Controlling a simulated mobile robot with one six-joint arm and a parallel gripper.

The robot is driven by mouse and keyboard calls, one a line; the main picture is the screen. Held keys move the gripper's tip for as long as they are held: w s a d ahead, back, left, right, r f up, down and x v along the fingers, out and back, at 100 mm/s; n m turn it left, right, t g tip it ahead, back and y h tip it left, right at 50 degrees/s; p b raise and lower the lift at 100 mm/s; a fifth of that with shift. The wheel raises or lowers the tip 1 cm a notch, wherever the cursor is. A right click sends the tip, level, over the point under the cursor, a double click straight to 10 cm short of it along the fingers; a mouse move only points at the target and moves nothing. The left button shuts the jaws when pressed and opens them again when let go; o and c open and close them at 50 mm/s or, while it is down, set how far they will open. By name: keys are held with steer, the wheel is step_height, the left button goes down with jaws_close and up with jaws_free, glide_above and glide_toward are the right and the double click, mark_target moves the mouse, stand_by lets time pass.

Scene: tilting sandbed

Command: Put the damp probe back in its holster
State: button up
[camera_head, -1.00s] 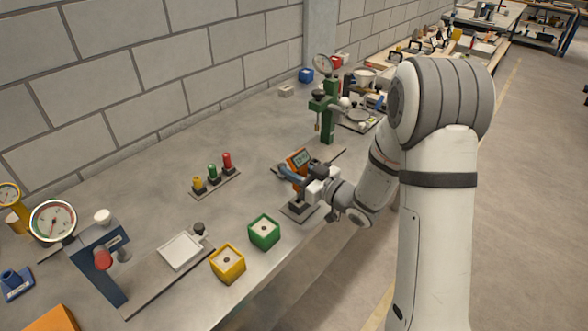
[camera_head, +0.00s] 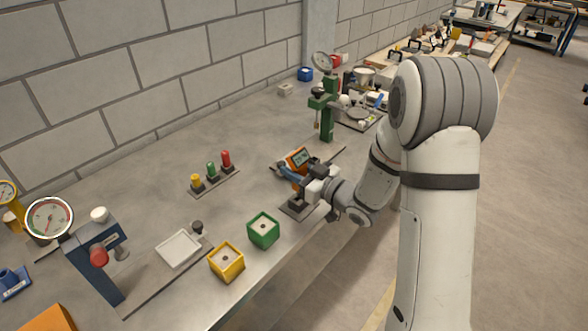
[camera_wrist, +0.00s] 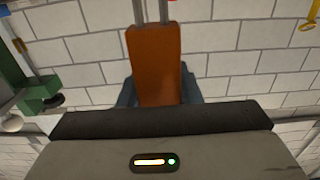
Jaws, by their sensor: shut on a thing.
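The damp probe (camera_head: 300,158) is an orange hand-held meter with a dark display. My gripper (camera_head: 288,172) has blue fingers and is shut on it. The head view shows its display end above the fingers and a little orange below them. The wrist view shows the orange body (camera_wrist: 157,65) between the fingers, with two metal pins running out of the picture's top edge. That view seems upside down, so the pins appear to point down; their tips are hidden. A dark grey block on a plate (camera_head: 297,209), probably the holster, stands just below my gripper. I cannot tell whether the pins touch it.
A green stand with a dial (camera_head: 327,110) stands behind and right of my gripper. A rack with coloured plugs (camera_head: 213,180) is to the left. Bench between them is clear.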

steer(key=shift+f+b, duration=1.7)
steer(key=shift+b, duration=0.2)
steer(key=o, duration=0.9)
steer(key=shift+o, duration=0.2)
steer(key=b+v, duration=0.1)
steer(key=v, duration=0.6)
steer(key=shift+s+d, duration=0.25)
steer(key=shift+d, duration=0.1)
